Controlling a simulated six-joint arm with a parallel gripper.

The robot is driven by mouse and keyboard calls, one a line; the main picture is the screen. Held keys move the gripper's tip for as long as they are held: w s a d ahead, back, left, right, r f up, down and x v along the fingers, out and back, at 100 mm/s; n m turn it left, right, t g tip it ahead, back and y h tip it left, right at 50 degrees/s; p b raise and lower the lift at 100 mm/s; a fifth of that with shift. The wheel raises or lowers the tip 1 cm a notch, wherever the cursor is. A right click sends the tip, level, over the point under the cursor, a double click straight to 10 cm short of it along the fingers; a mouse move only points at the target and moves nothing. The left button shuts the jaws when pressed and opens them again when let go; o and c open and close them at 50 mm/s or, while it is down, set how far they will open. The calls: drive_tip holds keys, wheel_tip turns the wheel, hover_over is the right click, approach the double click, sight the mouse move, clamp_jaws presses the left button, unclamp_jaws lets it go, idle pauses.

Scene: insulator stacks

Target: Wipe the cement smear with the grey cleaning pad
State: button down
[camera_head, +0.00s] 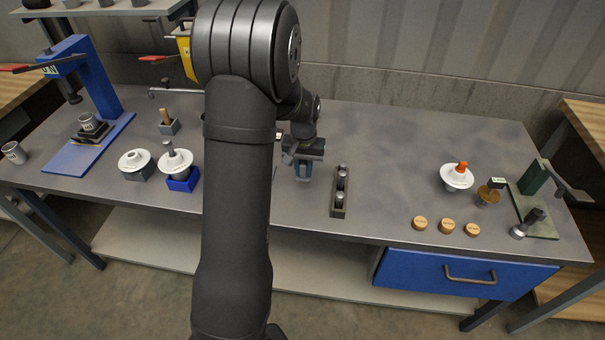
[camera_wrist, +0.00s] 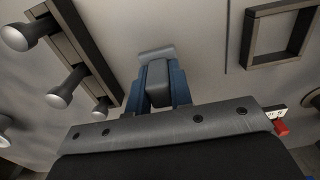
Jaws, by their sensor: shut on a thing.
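My gripper (camera_head: 303,172) is over the middle of the grey bench top, just left of the dark pin rack. In the wrist view its blue fingers (camera_wrist: 160,92) are shut on the grey cleaning pad (camera_wrist: 157,82). A lighter grey end of the pad shows beyond the fingertips, close to the bench. I cannot tell whether it touches the surface. I cannot make out the cement smear for sure in either view; my arm hides part of the bench in the head view.
The pin rack (camera_head: 338,202) stands close right of my gripper. A square frame (camera_wrist: 247,38) lies at right in the wrist view. White insulator discs (camera_head: 134,161) and a blue press (camera_head: 95,85) stand left. Wooden discs (camera_head: 446,226) and a green stand (camera_head: 536,205) are right. Bench between is clear.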

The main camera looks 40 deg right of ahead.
sight(303, 163)
drive_tip(key=shift+r, duration=1.9)
drive_tip(key=shift+n, duration=0.5)
drive_tip(key=a+f, duration=0.1)
drive_tip(key=a, duration=0.2)
drive_tip(key=w+a+f, duration=0.1)
drive_tip(key=a, duration=0.3)
drive_tip(key=w+a+f, duration=0.1)
drive_tip(key=a, duration=0.2)
drive_tip(key=shift+a, duration=0.2)
drive_tip(key=a+f+n, duration=0.1)
drive_tip(key=a+f, duration=0.2)
drive_tip(key=a, duration=0.7)
drive_tip(key=a+f+n, duration=0.1)
drive_tip(key=a+f, duration=0.1)
drive_tip(key=a, duration=0.7)
drive_tip(key=w+a+f+n, duration=0.4)
drive_tip(key=w+a+n, duration=0.2)
drive_tip(key=w+a, duration=0.4)
drive_tip(key=shift+w, duration=0.25)
